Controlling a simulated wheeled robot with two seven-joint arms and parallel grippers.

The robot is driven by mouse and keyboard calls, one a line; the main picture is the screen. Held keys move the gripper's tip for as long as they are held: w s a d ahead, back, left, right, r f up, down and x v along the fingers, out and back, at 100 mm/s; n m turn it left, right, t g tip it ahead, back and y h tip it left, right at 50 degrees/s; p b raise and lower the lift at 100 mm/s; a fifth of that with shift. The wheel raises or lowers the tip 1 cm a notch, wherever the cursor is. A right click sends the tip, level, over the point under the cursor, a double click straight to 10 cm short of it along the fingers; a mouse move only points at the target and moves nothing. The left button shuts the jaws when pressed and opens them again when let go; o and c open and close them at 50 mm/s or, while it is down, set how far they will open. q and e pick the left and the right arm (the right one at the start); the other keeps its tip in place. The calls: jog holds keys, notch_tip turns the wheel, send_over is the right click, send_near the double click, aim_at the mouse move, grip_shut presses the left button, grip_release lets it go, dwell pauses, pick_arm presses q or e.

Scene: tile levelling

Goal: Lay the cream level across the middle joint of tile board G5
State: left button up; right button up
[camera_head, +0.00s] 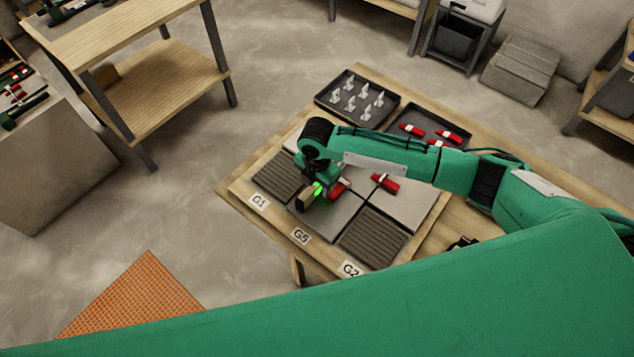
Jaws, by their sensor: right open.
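Tile board G5 (333,222) lies on the table with smooth grey tiles, between two ribbed boards. Its middle joint is largely hidden by my right gripper. My right gripper (311,194) is open and points down over the left part of board G5. A small tan block with a bright green patch (306,200) shows at its fingers. I cannot tell whether this is the cream level or part of the gripper, or whether it touches the tiles. My left gripper is not in view.
Ribbed boards lie by labels G1 (275,177) and G2 (372,239). Red pieces rest on the tiles (385,183). Behind are a tray of white pieces (322,102) and a tray of red pieces (400,118). My right arm crosses the table from the right.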

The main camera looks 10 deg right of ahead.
notch_tip(320, 180, up, 14)
jog(key=b, duration=0.2)
jog(key=shift+f, duration=0.2)
